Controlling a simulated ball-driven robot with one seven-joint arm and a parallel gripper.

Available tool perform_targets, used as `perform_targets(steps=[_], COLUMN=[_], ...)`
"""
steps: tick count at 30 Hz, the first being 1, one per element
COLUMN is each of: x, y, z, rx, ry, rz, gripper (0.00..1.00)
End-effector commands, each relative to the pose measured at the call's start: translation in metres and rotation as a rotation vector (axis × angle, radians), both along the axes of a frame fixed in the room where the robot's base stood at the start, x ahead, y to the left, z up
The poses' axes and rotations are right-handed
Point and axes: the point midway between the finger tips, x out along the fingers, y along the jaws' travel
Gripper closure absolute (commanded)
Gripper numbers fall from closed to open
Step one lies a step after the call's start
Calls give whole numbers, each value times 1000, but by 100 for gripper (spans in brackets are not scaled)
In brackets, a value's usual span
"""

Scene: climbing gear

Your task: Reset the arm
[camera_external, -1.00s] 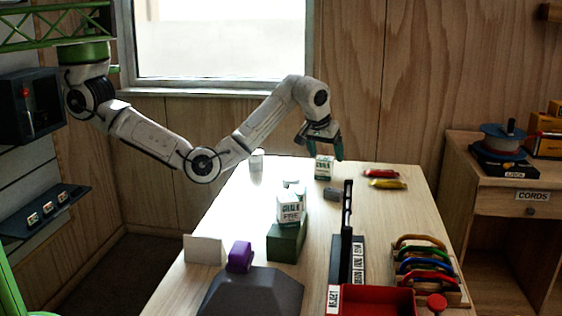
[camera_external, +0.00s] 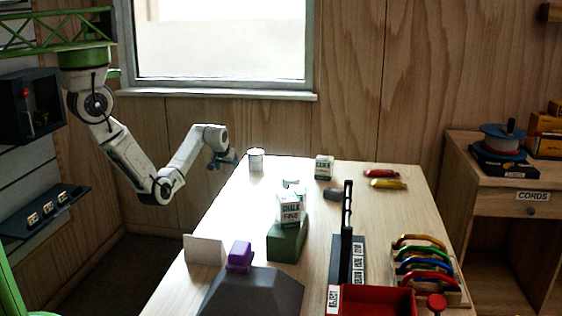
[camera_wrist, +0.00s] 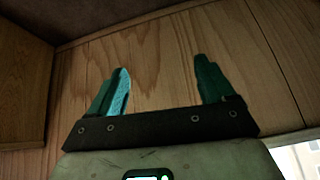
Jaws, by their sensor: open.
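My gripper (camera_external: 229,160) is off the far left edge of the table, near the wooden wall and left of a white can (camera_external: 255,159). In the wrist view its two green fingers (camera_wrist: 163,90) stand wide apart with nothing between them. My arm is folded and bent low at the elbow, left of the table.
The table (camera_external: 372,220) holds a small chalk box (camera_external: 323,167), red and yellow pieces (camera_external: 387,184), a chalk box on a green block (camera_external: 287,240), a black rack (camera_external: 347,250), coloured carabiners (camera_external: 425,262) and a red tray (camera_external: 375,301). Left of the table is open floor.

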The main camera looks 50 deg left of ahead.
Motion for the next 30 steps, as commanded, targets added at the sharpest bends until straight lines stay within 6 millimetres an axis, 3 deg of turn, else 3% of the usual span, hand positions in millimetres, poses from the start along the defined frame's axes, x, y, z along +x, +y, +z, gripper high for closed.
perform_targets(steps=[1, 2, 4, 11, 15, 21, 25, 30], x=[-25, -41, -70, -149, -212, -296, -329, -332], y=[15, 19, 1, -131, -205, -284, -310, -312], z=[-29, -43, -61, -85, -90, -81, -74, -73], rx=[7, 13, 22, -23, -80, -170, -210, -214], ry=[36, 58, 106, 232, 308, 395, 428, 430], rz=[27, 33, -6, -272, -433, -618, -684, -691], gripper=[18, 18, 18, 18, 18, 18, 18, 18])
